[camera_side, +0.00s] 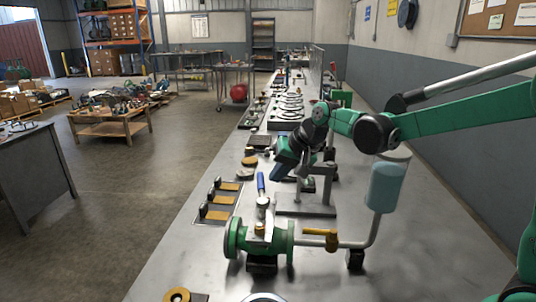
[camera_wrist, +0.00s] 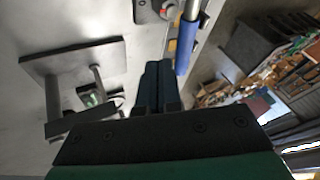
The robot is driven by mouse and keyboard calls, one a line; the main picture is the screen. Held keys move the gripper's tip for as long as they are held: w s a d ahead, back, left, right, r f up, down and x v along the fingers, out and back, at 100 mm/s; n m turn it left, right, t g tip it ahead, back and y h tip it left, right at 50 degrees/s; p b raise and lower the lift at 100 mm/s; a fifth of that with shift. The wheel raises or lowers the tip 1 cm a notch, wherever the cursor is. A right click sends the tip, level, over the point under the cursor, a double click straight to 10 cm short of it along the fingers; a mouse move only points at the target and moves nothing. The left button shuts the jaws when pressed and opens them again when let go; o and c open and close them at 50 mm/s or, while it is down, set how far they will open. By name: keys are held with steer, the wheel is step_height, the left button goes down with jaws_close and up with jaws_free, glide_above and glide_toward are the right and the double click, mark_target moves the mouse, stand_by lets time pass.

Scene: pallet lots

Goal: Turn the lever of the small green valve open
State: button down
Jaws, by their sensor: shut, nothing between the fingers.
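The green valve (camera_side: 262,240) stands on the bench in the front of the side view, with a round flange at each end. Its lever has a blue grip (camera_side: 261,183) that points away from the camera, crosswise to the pipe. In the wrist view the blue grip (camera_wrist: 187,46) is right of the fingers. My gripper (camera_side: 277,173) is just right of the grip in the side view. In the wrist view my gripper's fingers (camera_wrist: 157,68) are together, with nothing between them and a gap to the grip. Contact cannot be judged from the side view.
A metal stand (camera_side: 305,207) is just behind the valve. A pipe with a yellow handle (camera_side: 320,233) runs right from the valve, near a light-blue cylinder (camera_side: 384,188). A plate with yellow pieces (camera_side: 217,203) lies left. The front right of the bench is clear.

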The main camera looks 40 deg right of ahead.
mark_target(260, 177)
steer(key=shift+w+a, duration=0.25)
steer(key=shift+a, duration=0.1)
stand_by(0.3)
steer(key=w+n+y, duration=0.1)
steer(key=a+n, duration=0.1)
steer(key=n, duration=0.1)
steer(key=shift+w+a+g+y, duration=0.2)
steer(key=shift+w+g+y, duration=0.15)
steer(key=shift+g+y, duration=0.05)
steer(key=w+a+n+g+y, duration=0.1)
steer(key=a+n+g+y, duration=0.2)
steer(key=n, duration=0.8)
steer(key=a+g, duration=0.2)
steer(key=a, duration=0.2)
steer(key=shift+w+a+g, duration=0.15)
steer(key=shift+a+g, duration=0.15)
steer(key=shift+a, duration=0.1)
